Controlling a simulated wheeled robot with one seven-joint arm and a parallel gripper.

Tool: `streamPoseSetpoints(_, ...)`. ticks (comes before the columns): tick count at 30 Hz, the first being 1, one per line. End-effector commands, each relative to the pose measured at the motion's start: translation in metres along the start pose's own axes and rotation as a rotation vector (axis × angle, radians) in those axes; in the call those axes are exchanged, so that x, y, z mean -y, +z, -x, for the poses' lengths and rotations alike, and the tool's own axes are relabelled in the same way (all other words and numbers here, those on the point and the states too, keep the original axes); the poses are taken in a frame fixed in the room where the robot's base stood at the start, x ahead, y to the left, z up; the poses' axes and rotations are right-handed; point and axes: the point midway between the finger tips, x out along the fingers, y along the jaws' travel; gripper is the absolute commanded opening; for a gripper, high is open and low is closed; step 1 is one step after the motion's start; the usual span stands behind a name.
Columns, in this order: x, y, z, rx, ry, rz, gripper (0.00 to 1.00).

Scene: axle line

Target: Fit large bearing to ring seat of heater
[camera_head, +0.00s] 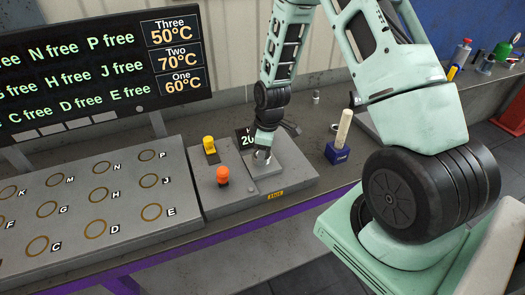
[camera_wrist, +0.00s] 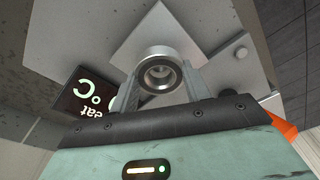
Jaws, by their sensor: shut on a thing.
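My gripper (camera_wrist: 160,84) is shut on a grey metal bearing (camera_wrist: 160,52), a ring with an open middle, held between the two fingers in the wrist view. In the head view my gripper (camera_head: 262,154) points down over the pale square plate of the heater (camera_head: 267,169). The bearing is close above this plate; whether it touches cannot be told. The ring seat is not clearly visible, as the gripper and bearing cover that area. The heater's dark display (camera_head: 246,138) is partly hidden by my arm and also shows in the wrist view (camera_wrist: 88,100).
An orange knob (camera_head: 222,175) and a yellow knob (camera_head: 209,145) stand left of the heater plate. A blue block with a pale handle (camera_head: 338,152) stands to the right. A grey board with lettered ring marks (camera_head: 75,255) lies left, below a temperature screen (camera_head: 100,70).

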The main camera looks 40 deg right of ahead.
Motion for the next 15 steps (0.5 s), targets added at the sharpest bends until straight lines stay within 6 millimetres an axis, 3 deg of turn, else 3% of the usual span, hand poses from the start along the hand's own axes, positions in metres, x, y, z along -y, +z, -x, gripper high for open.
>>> streamPoseSetpoints(15, 0.0, 0.002, -0.015, -0.001, 0.001, 0.0, 0.16)
